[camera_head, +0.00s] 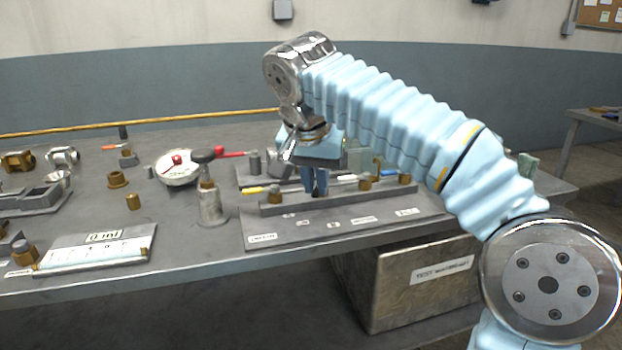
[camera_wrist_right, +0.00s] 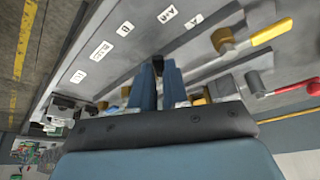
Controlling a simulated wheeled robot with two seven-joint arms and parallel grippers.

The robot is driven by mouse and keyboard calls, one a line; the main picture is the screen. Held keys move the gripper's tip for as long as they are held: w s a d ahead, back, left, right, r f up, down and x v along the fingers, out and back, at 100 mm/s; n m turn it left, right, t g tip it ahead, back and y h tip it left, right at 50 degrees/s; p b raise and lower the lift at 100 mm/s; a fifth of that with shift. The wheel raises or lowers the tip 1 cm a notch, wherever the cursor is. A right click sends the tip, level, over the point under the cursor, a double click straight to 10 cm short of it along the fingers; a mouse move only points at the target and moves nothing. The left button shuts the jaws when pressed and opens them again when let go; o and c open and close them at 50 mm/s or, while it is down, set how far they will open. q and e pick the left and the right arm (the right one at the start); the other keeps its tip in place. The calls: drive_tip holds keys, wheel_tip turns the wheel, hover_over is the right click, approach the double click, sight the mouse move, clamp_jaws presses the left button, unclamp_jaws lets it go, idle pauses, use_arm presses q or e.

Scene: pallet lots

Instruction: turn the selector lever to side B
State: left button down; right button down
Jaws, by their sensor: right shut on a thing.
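My right gripper (camera_head: 314,186) reaches down from above onto the valve manifold (camera_head: 285,208) on the bench. In the right wrist view its two blue fingers (camera_wrist_right: 160,78) are shut on a small dark upright piece (camera_wrist_right: 157,64), which looks like the selector lever. The fingers and wrist hide most of this lever in the head view, so its exact angle cannot be told. My left gripper is not in view.
A yellow-handled valve (camera_head: 252,190) and a red-handled lever (camera_head: 230,153) sit left of the gripper. White-handled valves (camera_head: 348,178) sit just right. A round gauge (camera_head: 178,167) and a grey plunger post (camera_head: 211,205) stand further left. A metal box (camera_head: 400,295) is below the bench edge.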

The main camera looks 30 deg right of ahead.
drive_tip(key=n, duration=0.1)
drive_tip(key=s+d+n, duration=0.1)
drive_tip(key=n, duration=0.1)
drive_tip(key=shift+d+t+y, duration=0.15)
drive_tip(key=shift+t+y, duration=0.25)
drive_tip(key=shift+s+d+n+y+p, duration=0.1)
drive_tip(key=shift+d+n+y+p, duration=0.2)
drive_tip(key=shift+n, duration=0.55)
drive_tip(key=shift+s+d+n+y+p, duration=0.1)
drive_tip(key=shift+d+n+y+p, duration=0.15)
drive_tip(key=shift+n, duration=0.6)
drive_tip(key=c, duration=1.1)
unclamp_jaws()
drive_tip(key=shift+s+p+v, duration=0.2)
drive_tip(key=shift+p+v, duration=0.6)
drive_tip(key=shift+v, duration=6.05)
